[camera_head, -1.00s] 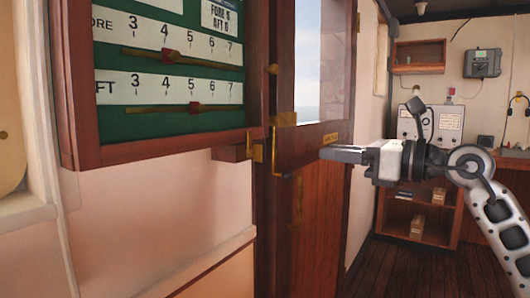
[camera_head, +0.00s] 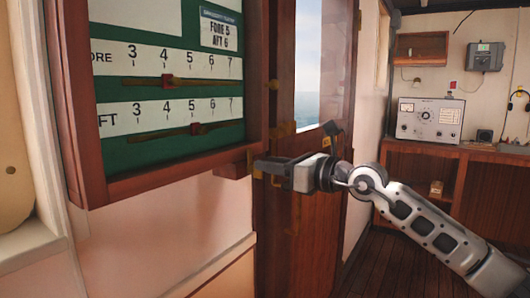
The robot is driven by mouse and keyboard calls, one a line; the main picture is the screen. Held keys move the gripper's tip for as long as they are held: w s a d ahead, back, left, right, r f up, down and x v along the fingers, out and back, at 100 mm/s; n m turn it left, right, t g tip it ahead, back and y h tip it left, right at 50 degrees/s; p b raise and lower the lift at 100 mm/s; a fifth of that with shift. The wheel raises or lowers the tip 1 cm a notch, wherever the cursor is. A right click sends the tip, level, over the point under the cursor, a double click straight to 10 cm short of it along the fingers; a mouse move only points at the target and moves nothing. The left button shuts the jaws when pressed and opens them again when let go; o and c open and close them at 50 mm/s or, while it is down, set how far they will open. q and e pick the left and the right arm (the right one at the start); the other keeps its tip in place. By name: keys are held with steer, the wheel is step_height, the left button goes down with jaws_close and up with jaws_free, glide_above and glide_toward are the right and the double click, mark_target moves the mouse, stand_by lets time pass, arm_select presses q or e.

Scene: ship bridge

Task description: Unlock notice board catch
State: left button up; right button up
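The notice board (camera_head: 88,150) is a red-brown wooden frame around a green panel with FORE and AFT number scales, at the upper left. Small brass fittings show at its lower right corner, and the one that looks like the catch (camera_head: 250,158) is partly hidden by my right gripper. My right gripper (camera_head: 268,167) reaches in from the right, its fingertips at or very near this brass. I cannot tell whether they touch it. The fingers are seen from the side, so their opening is unclear. My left gripper is not in view.
A wooden door (camera_head: 308,220) with a window stands just right of the board, behind my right gripper. A wooden bench (camera_head: 420,150) carries a white instrument box (camera_head: 430,118) at the back right. The dark plank floor (camera_head: 375,268) is clear where it shows.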

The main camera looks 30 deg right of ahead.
steer(key=shift+p+x, duration=0.3)
steer(key=shift+x, duration=0.75)
jaws_close()
steer(key=shift+f, duration=0.1)
